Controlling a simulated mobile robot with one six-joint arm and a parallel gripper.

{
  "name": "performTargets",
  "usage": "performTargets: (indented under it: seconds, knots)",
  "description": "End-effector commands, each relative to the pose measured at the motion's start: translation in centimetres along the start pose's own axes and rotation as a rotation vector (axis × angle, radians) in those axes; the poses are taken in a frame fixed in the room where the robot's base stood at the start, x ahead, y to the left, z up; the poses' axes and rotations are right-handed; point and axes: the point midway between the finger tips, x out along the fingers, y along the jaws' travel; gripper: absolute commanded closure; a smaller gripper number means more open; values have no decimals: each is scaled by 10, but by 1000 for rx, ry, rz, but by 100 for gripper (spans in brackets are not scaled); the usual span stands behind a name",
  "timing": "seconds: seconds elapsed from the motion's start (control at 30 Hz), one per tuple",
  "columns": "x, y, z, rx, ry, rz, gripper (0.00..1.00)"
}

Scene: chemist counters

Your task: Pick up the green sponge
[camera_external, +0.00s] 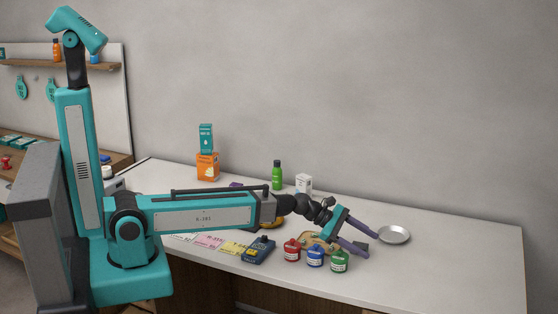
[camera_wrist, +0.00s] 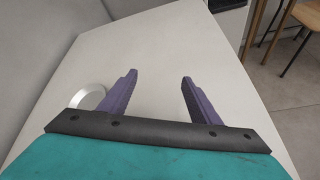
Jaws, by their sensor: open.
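I cannot make out a green sponge in either view. My gripper (camera_external: 369,243) is open, with its two purple fingers spread above the right part of the white counter (camera_external: 450,262). In the wrist view my gripper (camera_wrist: 160,77) also shows apart-standing fingers, with only bare counter between and beyond them. The arm and gripper hide part of the counter behind them in the external view.
Red (camera_external: 292,250), blue (camera_external: 315,256) and green (camera_external: 339,261) jars stand near the front edge. A metal dish (camera_external: 393,235) lies right of the gripper and shows in the wrist view (camera_wrist: 88,97). A green bottle (camera_external: 277,175) and orange box (camera_external: 208,167) stand behind. The right end is clear.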

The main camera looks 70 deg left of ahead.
Motion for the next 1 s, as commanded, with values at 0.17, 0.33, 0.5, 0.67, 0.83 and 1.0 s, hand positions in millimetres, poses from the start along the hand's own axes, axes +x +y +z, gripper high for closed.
performTargets:
  seconds: [0.17, 0.33, 0.5, 0.67, 0.83, 1.0]
  knots:
    - [-37, 37, -31, -123, 11, 32, 43]
    - [-72, 65, -58, -238, 17, 54, 43]
    - [-100, 76, -94, -342, 0, 35, 43]
    - [-112, 69, -120, -394, -52, -36, 43]
    - [-120, 63, -128, -408, -95, -84, 43]
    - [-122, 62, -127, -408, -104, -96, 43]
